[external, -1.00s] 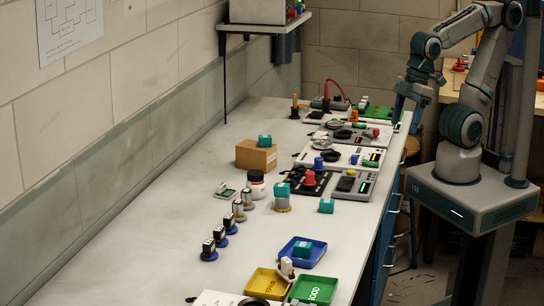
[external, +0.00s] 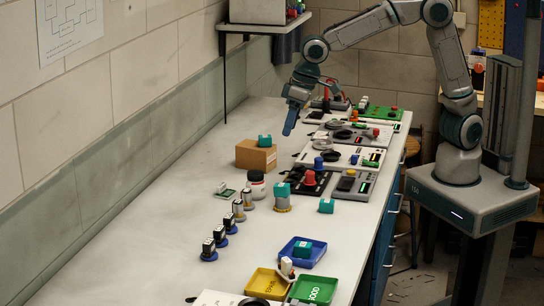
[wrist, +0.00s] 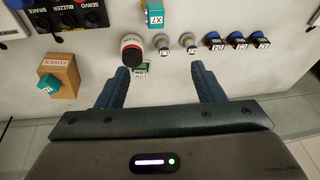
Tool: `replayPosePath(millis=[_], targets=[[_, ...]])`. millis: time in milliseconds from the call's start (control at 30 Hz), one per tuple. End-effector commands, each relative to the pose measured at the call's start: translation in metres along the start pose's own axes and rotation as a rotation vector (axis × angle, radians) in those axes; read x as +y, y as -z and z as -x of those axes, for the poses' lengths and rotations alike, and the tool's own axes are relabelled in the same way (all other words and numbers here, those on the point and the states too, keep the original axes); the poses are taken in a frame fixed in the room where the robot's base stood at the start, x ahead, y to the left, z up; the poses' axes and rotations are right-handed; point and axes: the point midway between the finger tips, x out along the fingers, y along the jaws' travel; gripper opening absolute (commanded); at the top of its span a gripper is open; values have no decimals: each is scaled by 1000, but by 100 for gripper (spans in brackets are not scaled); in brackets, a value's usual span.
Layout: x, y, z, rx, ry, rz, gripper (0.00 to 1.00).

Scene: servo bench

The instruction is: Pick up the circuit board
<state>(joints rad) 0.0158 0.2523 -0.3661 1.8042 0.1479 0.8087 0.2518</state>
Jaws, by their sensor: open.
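A small green circuit board (external: 227,193) with a pale part on it lies on the bench, left of a white jar with a dark lid. In the wrist view the board (wrist: 140,70) shows between my fingers, closer to the left one and just ahead of it. Its lower part is near the finger and hard to make out. My gripper (external: 289,130) points down above the far part of the bench, well apart from the board.
The jar (external: 256,185) stands beside the board. A cardboard box (external: 256,156) with a teal block on top is behind it. Several cylinders on round bases stand in a row in front. Control panels (external: 351,184) line the right side. The bench's left side is clear.

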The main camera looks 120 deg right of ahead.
Motion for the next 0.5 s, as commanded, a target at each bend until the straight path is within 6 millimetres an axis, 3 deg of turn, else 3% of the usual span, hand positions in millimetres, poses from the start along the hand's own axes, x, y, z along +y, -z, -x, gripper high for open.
replayPosePath(millis=[33, 233, 500], targets=[[4, 17, -16, 7, -26, -31, 62], [21, 76, -65, 65, -111, -141, 62], [36, 119, -106, 124, -186, -206, 62]])
